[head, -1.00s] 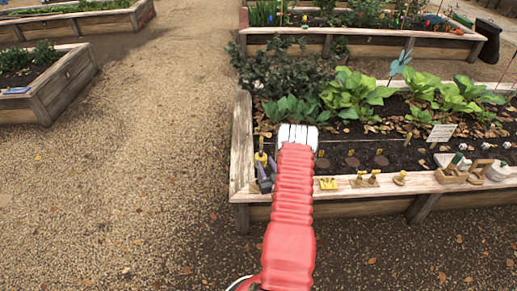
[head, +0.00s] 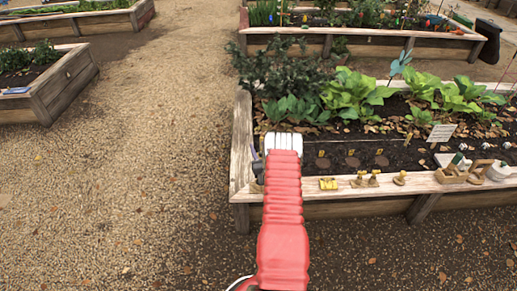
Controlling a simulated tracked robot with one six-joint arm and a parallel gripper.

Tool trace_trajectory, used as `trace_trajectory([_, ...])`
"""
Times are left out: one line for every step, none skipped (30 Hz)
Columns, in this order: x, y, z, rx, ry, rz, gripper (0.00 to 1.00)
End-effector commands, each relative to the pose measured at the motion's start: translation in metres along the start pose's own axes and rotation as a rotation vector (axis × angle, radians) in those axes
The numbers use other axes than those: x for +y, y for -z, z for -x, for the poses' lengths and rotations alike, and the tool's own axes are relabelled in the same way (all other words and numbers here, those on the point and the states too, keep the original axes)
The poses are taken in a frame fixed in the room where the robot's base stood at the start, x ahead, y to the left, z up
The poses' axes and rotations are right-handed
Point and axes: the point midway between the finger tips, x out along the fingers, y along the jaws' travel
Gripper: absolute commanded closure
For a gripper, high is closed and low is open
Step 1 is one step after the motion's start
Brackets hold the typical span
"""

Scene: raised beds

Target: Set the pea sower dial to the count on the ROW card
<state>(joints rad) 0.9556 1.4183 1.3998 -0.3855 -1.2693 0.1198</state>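My gripper (head: 283,143) shows as a pale, ribbed end on my red arm, over the near left corner of the planted bed. Its fingertips are hidden, so its opening cannot be told. A dark grey tool (head: 258,167) stands at the bed's left corner, mostly hidden behind my gripper and arm; it may be the pea sower. No dial can be made out. A white card (head: 441,133) with small dark lines stands tilted in the soil at the right; it may be the ROW card, but its writing is too small to read.
The bed's wooden front rim (head: 330,189) carries small yellow pieces (head: 328,184). A wooden box (head: 453,170) and a pale sack (head: 497,171) stand farther right. Leafy plants (head: 352,93) fill the back. Gravel (head: 130,170) at the left is clear.

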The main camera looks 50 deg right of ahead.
Motion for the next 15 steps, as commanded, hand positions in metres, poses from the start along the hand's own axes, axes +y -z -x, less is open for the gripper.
trace_trajectory([0.0, 0.0, -0.0002, 0.0, 0.0, 0.0, 0.63])
trace_trajectory([0.0, 0.0, -0.0002, 0.0, 0.0, 0.0, 0.63])
trace_trajectory([0.0, 0.0, -0.0001, 0.0, 0.0, 0.0, 0.63])
trace_trajectory([0.0, 0.0, -0.0001, 0.0, 0.0, 0.0, 0.63])
trace_trajectory([0.0, 0.0, -0.0001, 0.0, 0.0, 0.0, 0.63])
trace_trajectory([0.0, 0.0, -0.0001, 0.0, 0.0, 0.0, 0.63])
trace_trajectory([0.0, 0.0, 0.0, 0.0, 0.0, 0.0, 0.65])
trace_trajectory([0.0001, 0.0, 0.0, 0.0, 0.0, 0.0, 0.67])
trace_trajectory([0.0, 0.0001, 0.0, 0.0, 0.0, 0.0, 0.7])
trace_trajectory([0.0001, 0.0001, 0.0, 0.0, 0.0, 0.0, 0.72])
trace_trajectory([0.0001, 0.0001, 0.0, 0.0, 0.0, 0.0, 0.74])
trace_trajectory([0.0001, 0.0001, 0.0, 0.0, 0.0, 0.0, 0.77])
trace_trajectory([0.0001, 0.0001, 0.0001, 0.0, 0.0, 0.0, 0.79])
trace_trajectory([0.0001, 0.0001, 0.0, 0.0, 0.0, 0.0, 0.81])
trace_trajectory([0.0001, 0.0001, 0.0001, 0.0, 0.0, 0.0, 0.84])
